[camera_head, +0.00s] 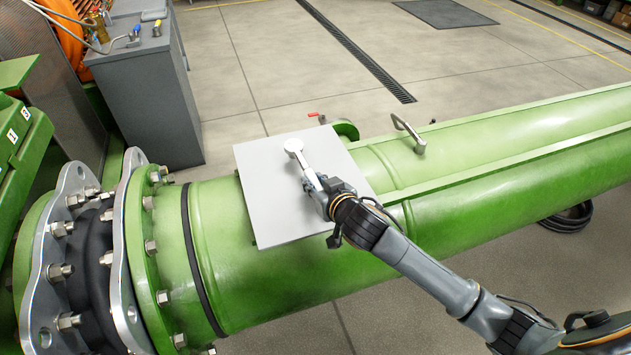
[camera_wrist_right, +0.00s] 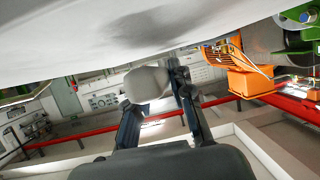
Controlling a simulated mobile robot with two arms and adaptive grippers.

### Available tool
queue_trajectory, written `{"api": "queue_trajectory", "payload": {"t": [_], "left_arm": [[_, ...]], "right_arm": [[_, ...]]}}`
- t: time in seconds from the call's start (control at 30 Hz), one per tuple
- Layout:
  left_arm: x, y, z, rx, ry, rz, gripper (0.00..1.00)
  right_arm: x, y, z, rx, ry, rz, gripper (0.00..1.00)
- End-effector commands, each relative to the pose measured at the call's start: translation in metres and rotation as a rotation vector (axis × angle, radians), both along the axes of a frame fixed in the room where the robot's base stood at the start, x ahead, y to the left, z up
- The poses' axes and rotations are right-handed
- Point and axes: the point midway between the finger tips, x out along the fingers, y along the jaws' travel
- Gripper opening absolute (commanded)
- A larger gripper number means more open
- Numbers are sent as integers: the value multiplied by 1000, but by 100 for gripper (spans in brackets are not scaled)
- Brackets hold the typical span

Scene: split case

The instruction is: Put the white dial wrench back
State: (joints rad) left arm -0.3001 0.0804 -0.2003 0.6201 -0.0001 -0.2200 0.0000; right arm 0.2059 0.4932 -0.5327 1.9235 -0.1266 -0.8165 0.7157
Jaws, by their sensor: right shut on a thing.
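The white dial wrench (camera_head: 293,147) has a round head and a pale handle, and it is over the grey square plate (camera_head: 270,205) on the green pipe. My right gripper (camera_head: 318,186) is shut on the handle, with the round head pointing away from my arm. In the right wrist view a pale blurred part of the wrench (camera_wrist_right: 148,84) shows at the tips of my right gripper (camera_wrist_right: 158,100). I cannot tell whether the wrench touches the plate or is just above it. My left gripper is not in view.
The big green pipe (camera_head: 480,190) runs across the floor, with a bolted flange (camera_head: 140,250) at left. A metal handle (camera_head: 409,132) and a red-levered valve (camera_head: 318,118) stand near the plate. A grey cabinet (camera_head: 150,95) is at the back left. The floor behind is clear.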

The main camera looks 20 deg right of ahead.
Motion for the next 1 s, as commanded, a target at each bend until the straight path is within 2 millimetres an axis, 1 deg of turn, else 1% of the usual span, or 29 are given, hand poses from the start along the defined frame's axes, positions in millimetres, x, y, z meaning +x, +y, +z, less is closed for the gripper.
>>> {"api": "queue_trajectory", "payload": {"t": [0.83, 0.87, 0.9, 0.97, 1.0], "left_arm": [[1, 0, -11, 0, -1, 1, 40], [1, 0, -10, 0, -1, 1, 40], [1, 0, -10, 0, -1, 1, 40], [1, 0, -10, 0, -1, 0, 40], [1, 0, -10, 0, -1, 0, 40]], "right_arm": [[0, 0, -16, 1, -3, 0, 0], [0, 0, -16, 1, -4, 0, 26], [0, 0, -15, 0, -3, 0, 34], [0, 0, -15, 0, -3, 0, 46], [0, 0, -16, 0, -3, 0, 48]]}}
